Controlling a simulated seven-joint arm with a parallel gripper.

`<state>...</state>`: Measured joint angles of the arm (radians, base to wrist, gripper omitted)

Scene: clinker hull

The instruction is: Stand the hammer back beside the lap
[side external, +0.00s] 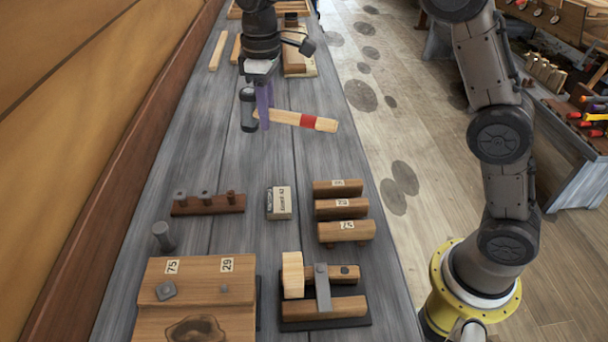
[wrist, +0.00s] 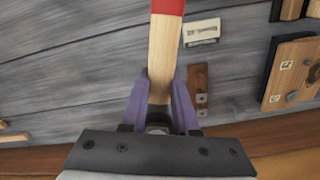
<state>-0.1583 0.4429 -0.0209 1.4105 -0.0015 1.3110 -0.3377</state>
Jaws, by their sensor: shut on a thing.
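The hammer has a dark cylindrical head and a pale wooden handle (side external: 284,117) with a red band. My gripper (side external: 264,120) has purple fingers shut on the handle close to the head. The hammer is held above the grey bench, handle roughly level and pointing right in the side view, head at the left. In the wrist view the handle (wrist: 164,55) runs up between the fingertips (wrist: 161,85), and the head is mostly hidden by the gripper. A wooden block labelled 75 and 29 (side external: 200,300), perhaps the lap, lies at the near left of the bench.
A peg rack (side external: 208,207), a small labelled box (side external: 281,203) and several labelled wooden blocks (side external: 342,209) stand mid-bench. A grey cylinder (side external: 163,236) stands behind the 75/29 block. A dark tray (side external: 367,318) holds wooden pieces. Bare bench lies below the hammer.

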